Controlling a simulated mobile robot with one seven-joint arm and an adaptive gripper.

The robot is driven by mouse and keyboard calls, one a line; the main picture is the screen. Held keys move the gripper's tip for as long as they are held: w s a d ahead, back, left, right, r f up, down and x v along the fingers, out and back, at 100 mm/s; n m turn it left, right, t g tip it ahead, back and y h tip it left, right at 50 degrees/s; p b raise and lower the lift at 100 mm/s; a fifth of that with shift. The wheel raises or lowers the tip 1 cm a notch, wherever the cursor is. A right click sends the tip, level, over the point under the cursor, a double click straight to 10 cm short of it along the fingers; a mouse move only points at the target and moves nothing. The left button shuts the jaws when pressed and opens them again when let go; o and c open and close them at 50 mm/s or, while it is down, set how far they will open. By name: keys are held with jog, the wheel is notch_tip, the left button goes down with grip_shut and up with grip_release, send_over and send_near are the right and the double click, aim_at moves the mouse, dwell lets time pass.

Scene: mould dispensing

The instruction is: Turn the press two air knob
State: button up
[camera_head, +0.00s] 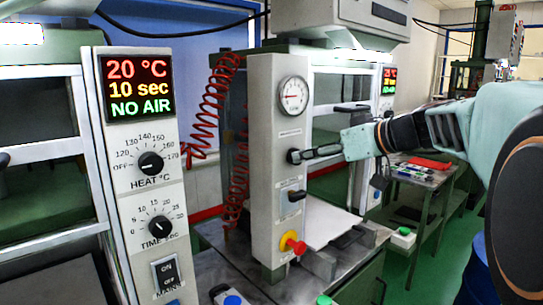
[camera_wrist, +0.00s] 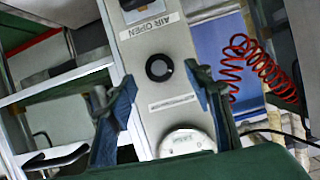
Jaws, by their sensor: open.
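A grey control column (camera_head: 263,180) stands at the middle of the head view. A black knob (camera_head: 292,157) sits on it below a round gauge (camera_head: 293,95). In the wrist view, which is upside down, the round black knob (camera_wrist: 159,68) is in full view, with a label reading AIR OPEN (camera_wrist: 150,26) on one side and the gauge (camera_wrist: 187,140) on the other. My gripper (camera_head: 316,153) is open and points at the knob from the right. In the wrist view its fingers (camera_wrist: 162,86) flank the knob with gaps; I cannot tell the exact distance in depth.
Below the knob are a black lever (camera_head: 297,195) and a red and yellow stop button (camera_head: 292,243). The press at left has a panel with heat (camera_head: 150,163) and time dials and a NO AIR display (camera_head: 138,87). A red coiled hose (camera_head: 208,105) hangs behind the column.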

jog(key=shift+x, duration=2.05)
jog(key=shift+c, duration=0.6)
jog(key=c, duration=1)
